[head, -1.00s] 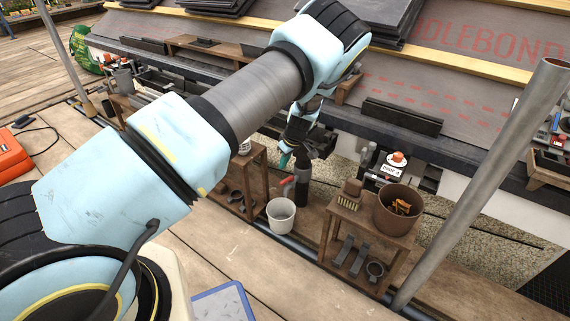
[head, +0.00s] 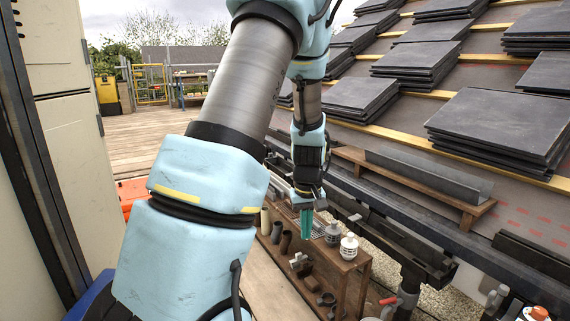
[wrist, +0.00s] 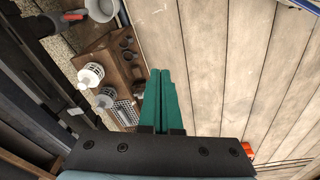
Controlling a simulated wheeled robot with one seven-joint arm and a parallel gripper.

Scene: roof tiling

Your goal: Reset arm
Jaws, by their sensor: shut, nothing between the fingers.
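My gripper (head: 307,222) has green fingers and points downward at the end of my raised arm. In the wrist view its two fingers (wrist: 160,88) lie side by side, shut and empty. In the wrist view bare wooden decking lies beyond and to the right of the fingertips. The gripper appears apart from the shelf and its contents.
Stacks of dark slates (head: 505,125) lie on the roof at right. A wooden bench with a ridge piece (head: 430,175) stands at the eaves. A grey bucket (wrist: 101,9) shows in the wrist view. Decking is open at left.

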